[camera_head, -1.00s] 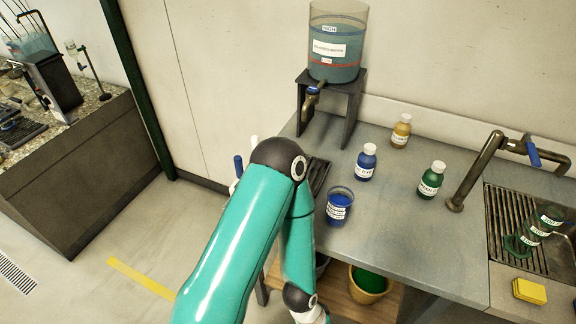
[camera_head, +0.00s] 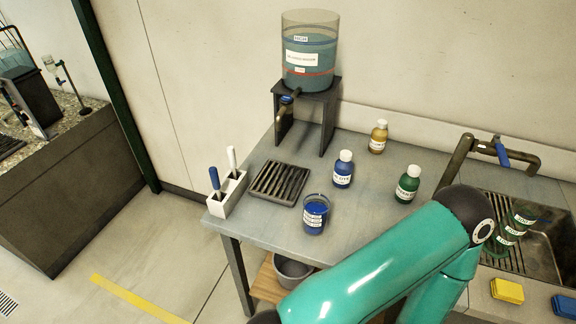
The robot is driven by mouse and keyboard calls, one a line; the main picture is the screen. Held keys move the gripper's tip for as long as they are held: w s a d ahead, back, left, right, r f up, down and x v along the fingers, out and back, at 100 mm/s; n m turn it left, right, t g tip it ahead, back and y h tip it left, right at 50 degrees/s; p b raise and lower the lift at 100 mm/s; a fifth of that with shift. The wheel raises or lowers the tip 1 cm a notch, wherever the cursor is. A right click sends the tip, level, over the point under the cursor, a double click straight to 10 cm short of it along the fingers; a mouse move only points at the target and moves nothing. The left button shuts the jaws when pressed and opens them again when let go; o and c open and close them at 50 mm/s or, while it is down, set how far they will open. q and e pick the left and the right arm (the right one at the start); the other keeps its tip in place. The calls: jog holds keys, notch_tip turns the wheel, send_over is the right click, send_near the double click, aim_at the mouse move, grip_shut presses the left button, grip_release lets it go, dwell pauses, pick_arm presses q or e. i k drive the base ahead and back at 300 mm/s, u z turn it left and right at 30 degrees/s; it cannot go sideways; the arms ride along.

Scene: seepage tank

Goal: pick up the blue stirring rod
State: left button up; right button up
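The blue stirring rod (camera_head: 214,179) stands upright with its blue handle up in a white holder (camera_head: 228,195) at the left front of the grey table. Its lower part is hidden inside the holder. A rod with a white handle (camera_head: 231,158) stands beside it in the same holder. One of my teal arms crosses the lower right of the view, its elbow near the sink and its far end out of the picture. Neither gripper shows, and nothing touches the rods.
A black slatted rack (camera_head: 279,183) lies right of the holder. A beaker of blue liquid (camera_head: 315,214), a blue bottle (camera_head: 343,170), a green bottle (camera_head: 408,185) and a yellow bottle (camera_head: 378,137) stand further right. A water tank (camera_head: 309,50) stands behind.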

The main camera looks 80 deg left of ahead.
aim_at(212, 170)
jog(key=u, duration=0.1)
jog(key=k, duration=2.2)
jog(key=u, duration=1)
jog(key=i, duration=0.75)
